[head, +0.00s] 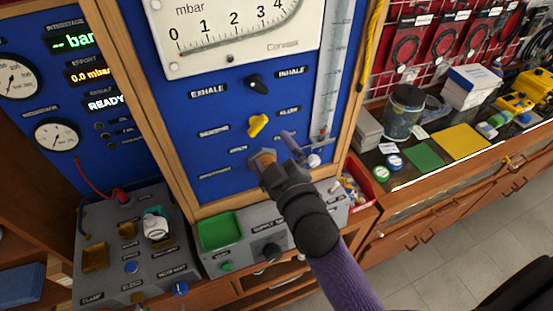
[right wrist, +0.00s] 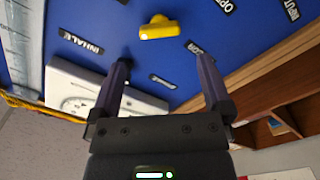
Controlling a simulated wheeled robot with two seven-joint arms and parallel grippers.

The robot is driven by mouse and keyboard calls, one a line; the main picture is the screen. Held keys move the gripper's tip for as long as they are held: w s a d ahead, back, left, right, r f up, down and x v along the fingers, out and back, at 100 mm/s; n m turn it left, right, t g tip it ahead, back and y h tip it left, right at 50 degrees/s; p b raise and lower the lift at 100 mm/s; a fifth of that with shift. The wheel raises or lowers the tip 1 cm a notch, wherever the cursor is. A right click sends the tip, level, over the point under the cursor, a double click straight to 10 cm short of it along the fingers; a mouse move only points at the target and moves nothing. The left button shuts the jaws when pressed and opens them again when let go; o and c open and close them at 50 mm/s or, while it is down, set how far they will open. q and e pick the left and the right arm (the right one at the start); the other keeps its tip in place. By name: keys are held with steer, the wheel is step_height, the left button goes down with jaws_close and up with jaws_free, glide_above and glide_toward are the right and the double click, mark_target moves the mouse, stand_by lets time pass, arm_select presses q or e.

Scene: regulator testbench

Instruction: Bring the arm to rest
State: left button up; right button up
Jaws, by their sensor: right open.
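My right gripper (head: 277,148) is in front of the blue panel (head: 222,130), its purple arm coming up from the lower right. Its jaws are open; the right wrist view shows the two dark fingers (right wrist: 163,65) apart with nothing between them. A yellow knob (head: 258,124) is on the panel just above the gripper; it also shows beyond the fingertips in the right wrist view (right wrist: 160,28). A brownish fitting by the left finger is partly covered by the gripper. I cannot tell whether the gripper touches it. My left gripper is in neither view.
A black knob (head: 258,83) and a large mbar gauge (head: 240,30) are higher on the panel. A grey box with a green tray (head: 219,231) stands below. A wooden counter (head: 450,165) at right holds a glass jar (head: 404,112) and boxes. Floor (head: 460,245) is clear at lower right.

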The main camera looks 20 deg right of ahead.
steer(key=shift+s, duration=1.25)
